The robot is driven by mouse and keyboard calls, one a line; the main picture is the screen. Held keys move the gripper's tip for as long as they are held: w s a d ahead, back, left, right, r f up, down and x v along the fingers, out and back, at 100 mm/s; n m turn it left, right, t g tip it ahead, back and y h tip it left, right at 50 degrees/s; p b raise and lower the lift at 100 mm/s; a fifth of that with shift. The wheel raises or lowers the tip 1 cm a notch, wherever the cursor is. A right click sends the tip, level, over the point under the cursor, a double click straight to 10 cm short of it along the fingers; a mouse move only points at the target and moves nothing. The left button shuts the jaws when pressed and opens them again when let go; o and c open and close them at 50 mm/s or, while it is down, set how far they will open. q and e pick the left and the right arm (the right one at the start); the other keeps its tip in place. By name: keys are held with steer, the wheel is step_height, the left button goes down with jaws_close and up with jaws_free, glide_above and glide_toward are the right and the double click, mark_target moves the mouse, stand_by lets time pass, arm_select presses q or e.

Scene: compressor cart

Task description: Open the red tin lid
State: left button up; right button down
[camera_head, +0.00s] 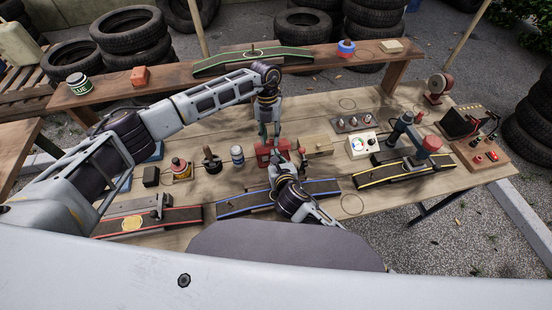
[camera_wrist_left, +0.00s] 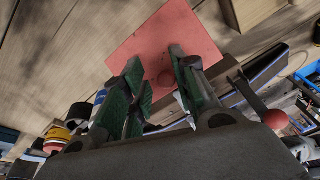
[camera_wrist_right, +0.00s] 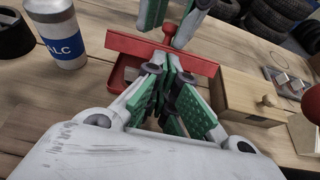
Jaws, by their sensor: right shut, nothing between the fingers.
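The red tin (camera_head: 263,154) stands mid-table; the arms partly hide it. In the right wrist view its red lid (camera_wrist_right: 130,45) appears raised at the near side, with the tin's red body (camera_wrist_right: 123,78) below. The lid's round red knob (camera_wrist_left: 166,79) shows in the left wrist view. My left gripper (camera_head: 270,142) points down over the lid, its fingers (camera_wrist_left: 165,88) apart on either side of the knob; contact cannot be told. My right gripper (camera_head: 281,160) is shut and empty, its fingertips (camera_wrist_right: 174,72) close to the lid's near edge; whether they touch it is unclear.
A silver can with a blue label (camera_wrist_right: 62,35) stands left of the tin. A wooden box (camera_head: 316,146) stands close on its right. A blue-edged strip (camera_head: 235,203) lies in front.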

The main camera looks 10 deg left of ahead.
arm_select(q)
steer(key=shift+o, duration=0.6)
steer(key=shift+r, duration=0.15)
steer(key=shift+d, duration=0.1)
steer(key=shift+r, duration=0.2)
steer(key=v, duration=1.1)
steer(key=shift+r, duration=0.3)
steer(key=shift+w, duration=0.1)
